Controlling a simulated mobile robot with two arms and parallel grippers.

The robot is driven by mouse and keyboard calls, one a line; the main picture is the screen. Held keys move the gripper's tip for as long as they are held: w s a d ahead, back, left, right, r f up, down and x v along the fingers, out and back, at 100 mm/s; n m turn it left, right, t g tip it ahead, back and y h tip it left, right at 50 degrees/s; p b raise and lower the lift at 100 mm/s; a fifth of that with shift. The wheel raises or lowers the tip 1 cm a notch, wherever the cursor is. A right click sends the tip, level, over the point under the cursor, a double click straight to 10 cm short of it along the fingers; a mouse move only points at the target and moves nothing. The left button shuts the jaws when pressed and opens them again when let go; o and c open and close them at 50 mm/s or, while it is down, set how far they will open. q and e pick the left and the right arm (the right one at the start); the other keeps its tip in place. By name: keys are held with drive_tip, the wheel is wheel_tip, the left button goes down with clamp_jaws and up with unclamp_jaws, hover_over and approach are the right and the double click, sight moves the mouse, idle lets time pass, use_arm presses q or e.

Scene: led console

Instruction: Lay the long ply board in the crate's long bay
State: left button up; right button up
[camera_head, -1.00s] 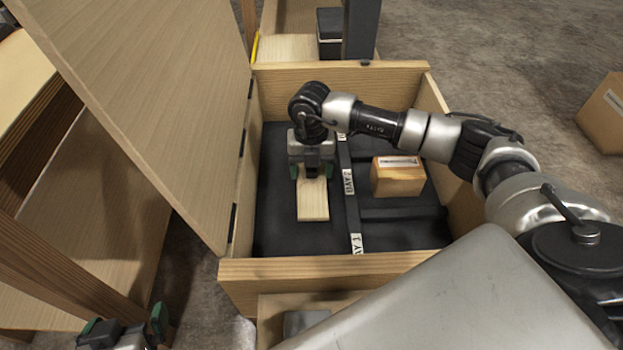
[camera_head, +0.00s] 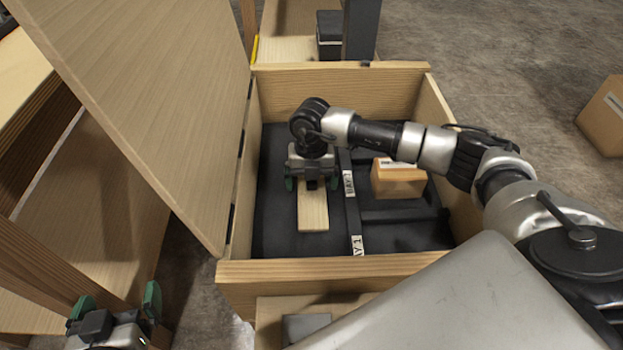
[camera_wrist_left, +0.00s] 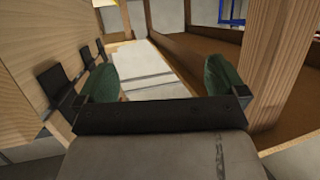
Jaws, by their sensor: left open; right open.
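The long ply board (camera_head: 313,211) is a pale wooden strip lying lengthwise in the left, long bay of the open wooden crate (camera_head: 330,270). Its far end is hidden under my right gripper (camera_head: 312,184). That gripper points down over the board, its green-tipped fingers open on either side of it. My left gripper (camera_head: 116,302) is open and empty outside the crate, at the lower left. Its green fingers also show apart in the left wrist view (camera_wrist_left: 165,82), with nothing between them.
A small cardboard box (camera_head: 397,183) sits in a right-hand bay, past the labelled black divider (camera_head: 353,215). The raised lid (camera_head: 150,90) stands along the crate's left side. A wooden shelf unit (camera_head: 90,200) is at the left. Another carton (camera_head: 605,115) is on the floor at right.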

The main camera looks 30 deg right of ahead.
drive_tip(key=shift+r, duration=0.1)
drive_tip(key=shift+r, duration=0.3)
use_arm(q)
drive_tip(key=s+a+f+g+y+p, duration=0.2)
drive_tip(key=s+a+f+g+p, duration=0.1)
drive_tip(key=s+f+g, duration=0.3)
drive_tip(key=shift+s+a+f+n+g, duration=0.15)
drive_tip(key=shift+s+a+n+g, duration=0.2)
drive_tip(key=shift+s+g, duration=1.05)
use_arm(e)
wheel_tip(320, 180, up, 11)
drive_tip(key=w, duration=0.1)
drive_tip(key=shift+w+d+r, duration=0.15)
drive_tip(key=shift+d+r, duration=0.05)
drive_tip(key=shift+d, duration=0.1)
use_arm(q)
drive_tip(key=shift+s, duration=0.1)
